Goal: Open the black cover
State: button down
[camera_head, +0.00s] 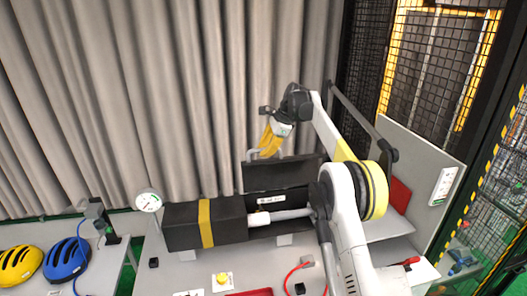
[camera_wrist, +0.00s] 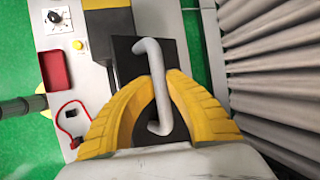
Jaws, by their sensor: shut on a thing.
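The black cover (camera_head: 275,176) stands raised, roughly upright, behind the open black housing in the head view. Below it, a light grey cylinder (camera_head: 290,215) shows inside the housing. The cover's grey handle (camera_head: 252,154) is at its top edge; in the wrist view the handle (camera_wrist: 152,55) runs between my fingers, with the black cover (camera_wrist: 125,55) behind it. My gripper (camera_head: 266,150), with yellow fingers, points down at the handle and is shut on it; its fingers (camera_wrist: 160,88) lie on both sides of the bar. My arm hides the housing's right end.
A black box with a yellow band (camera_head: 205,222) adjoins the housing on the left, with a round gauge (camera_head: 149,202) beside it. A yellow button (camera_head: 222,279) and red tray (camera_wrist: 55,70) lie in front. Grey curtains (camera_head: 130,90) hang behind; mesh fencing (camera_head: 440,60) stands right.

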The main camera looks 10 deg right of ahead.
jog(key=shift+r, duration=0.1)
jog(key=c, duration=1.4)
grip_release()
jog(key=shift+s, duration=0.15)
jog(key=v, duration=0.7)
jog(key=shift+d+r, duration=0.1)
jog(key=shift+r, duration=0.15)
